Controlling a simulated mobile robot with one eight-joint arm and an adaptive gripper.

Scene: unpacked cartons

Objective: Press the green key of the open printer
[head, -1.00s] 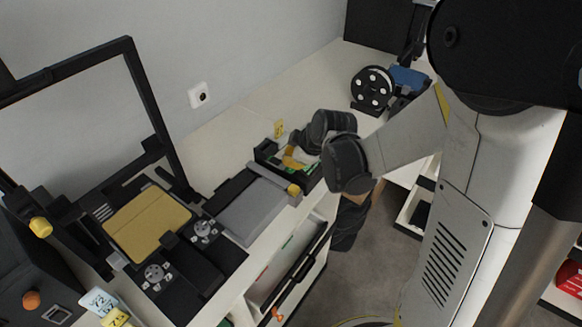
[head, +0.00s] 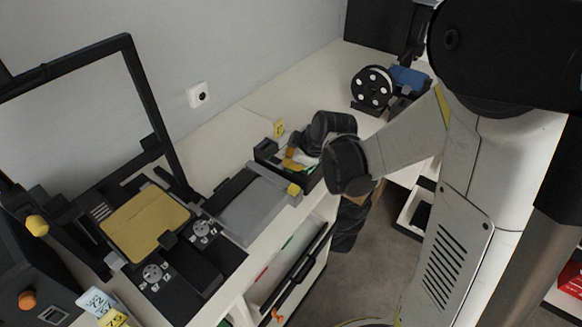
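An open-frame black printer (head: 124,58) with a gold bed (head: 145,222) stands at the left of the bench. A dark box with an orange round knob (head: 27,300) and a small square panel (head: 53,315) sits at its lower left, cut by the picture's edge. I cannot make out a green key on it. Another printer-like machine with a blue plate (head: 408,78) stands at the far end, partly behind my arm. My arm reaches over the bench's front edge at the centre. Its dark wrist-side joints show, but no gripper fingers can be made out.
A grey flat slab (head: 250,207) lies between the gold-bed printer and a black bin (head: 308,184) of small coloured parts. A white-and-black spool (head: 373,88) stands farther back. Yellow and white number tags (head: 97,302) lie at the lower left. An open drawer (head: 287,268) juts below the bench.

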